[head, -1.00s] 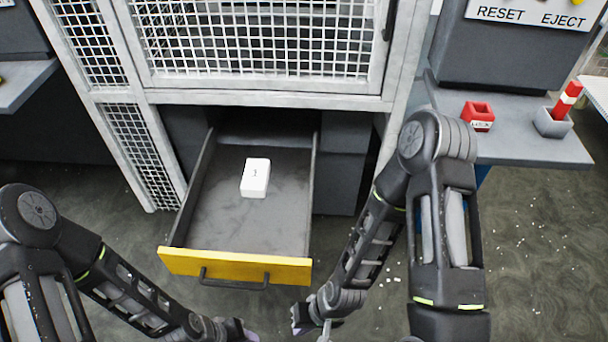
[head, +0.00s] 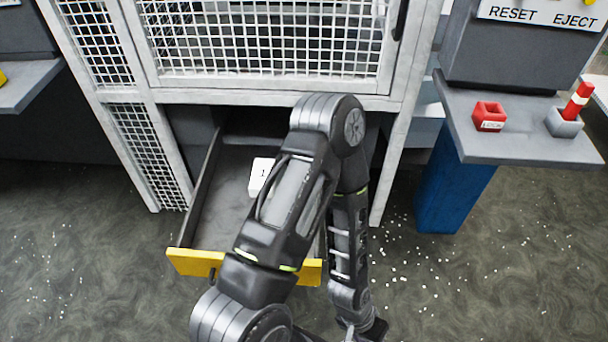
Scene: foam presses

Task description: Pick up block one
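Block one (head: 261,172) is a white block with a small dark 1 on top. It lies in the open grey drawer (head: 215,215) with the yellow front, and my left arm hides its right part. My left arm crosses in front of the drawer, its elbow high and its forearm hanging down. My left gripper (head: 372,330) is only partly seen at the bottom edge, right of the drawer front and apart from the block. Its fingers cannot be made out. My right gripper is out of view.
A mesh cage (head: 270,45) stands above the drawer. At right, a grey shelf (head: 525,148) holds a red block (head: 488,117) and a grey holder (head: 564,124) with a red-and-white piece. A blue post (head: 452,190) is below. White crumbs dot the open floor.

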